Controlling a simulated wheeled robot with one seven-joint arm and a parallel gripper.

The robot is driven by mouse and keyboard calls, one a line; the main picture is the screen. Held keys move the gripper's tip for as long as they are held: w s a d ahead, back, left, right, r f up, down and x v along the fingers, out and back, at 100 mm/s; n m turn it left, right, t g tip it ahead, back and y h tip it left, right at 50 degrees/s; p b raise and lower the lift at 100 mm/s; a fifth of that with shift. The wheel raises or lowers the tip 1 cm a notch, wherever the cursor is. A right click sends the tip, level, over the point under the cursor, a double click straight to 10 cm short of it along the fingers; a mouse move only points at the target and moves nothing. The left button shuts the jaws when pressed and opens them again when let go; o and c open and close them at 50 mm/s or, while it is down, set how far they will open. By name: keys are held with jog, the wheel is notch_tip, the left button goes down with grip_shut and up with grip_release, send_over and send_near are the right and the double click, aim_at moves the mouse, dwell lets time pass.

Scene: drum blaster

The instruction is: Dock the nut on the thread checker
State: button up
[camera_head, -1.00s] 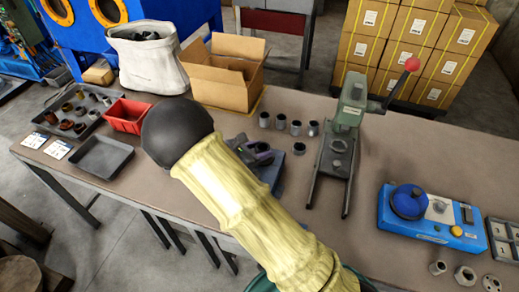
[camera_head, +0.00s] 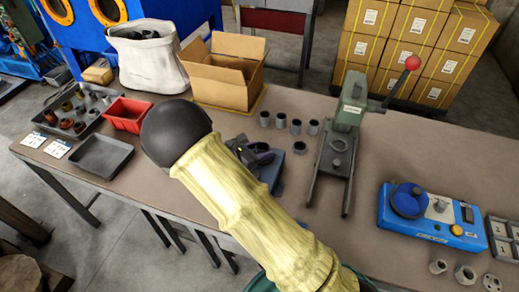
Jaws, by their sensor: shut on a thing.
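My gripper (camera_head: 254,155) is a dark shape just past my arm, near the middle of the bench. It is largely hidden by my arm, low over or beside a dark blue device (camera_head: 272,176). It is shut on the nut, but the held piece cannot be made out. A blue box with a round blue knob, a small post and a yellow button (camera_head: 432,231) stands at the right; I cannot tell which of the two blue devices is the thread checker. Loose nuts (camera_head: 466,273) lie at the front right.
A green press with a red-ball lever (camera_head: 349,113) stands right of my gripper. Several dark cylinders (camera_head: 296,126) stand behind. A cardboard box (camera_head: 228,84), white sack (camera_head: 147,62), red bin (camera_head: 127,115) and grey tray (camera_head: 101,157) lie left. Bare bench shows between press and blue box.

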jog(key=shift+f+b, duration=0.3)
jog(key=shift+f, duration=0.15)
jog(key=shift+r+p, duration=0.85)
jog(key=shift+p, duration=0.05)
dwell(0.7)
jog(key=shift+f+b, duration=0.5)
jog(key=shift+f, duration=0.35)
dwell(0.6)
jog(key=o, duration=0.8)
jog(key=shift+o, duration=0.2)
jog(key=shift+p+v, duration=2.95)
jog(key=shift+v, duration=2.55)
